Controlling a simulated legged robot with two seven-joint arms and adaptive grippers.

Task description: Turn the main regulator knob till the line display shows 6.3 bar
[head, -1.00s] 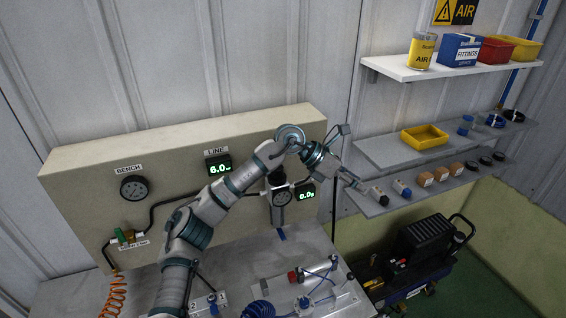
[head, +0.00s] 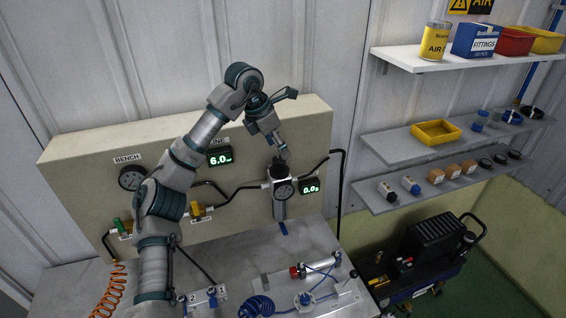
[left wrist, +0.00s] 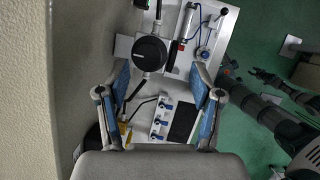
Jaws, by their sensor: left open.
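The line display (head: 219,157) on the beige panel reads 6.0 in green. My left gripper (head: 284,155) is just above the knob, pointing down. In the left wrist view the black round knob (left wrist: 151,53) shows beyond the open fingers of my left gripper (left wrist: 160,80), left of the middle between them. I see no contact with the knob.
A second display (head: 311,187) right of the regulator reads about 0.0. The bench gauge (head: 132,178) is partly behind my left arm. A yellow valve (head: 202,209) sits on the pipe. A cylinder (head: 318,270) and blue coil (head: 257,306) lie on the bench. Shelves stand at right.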

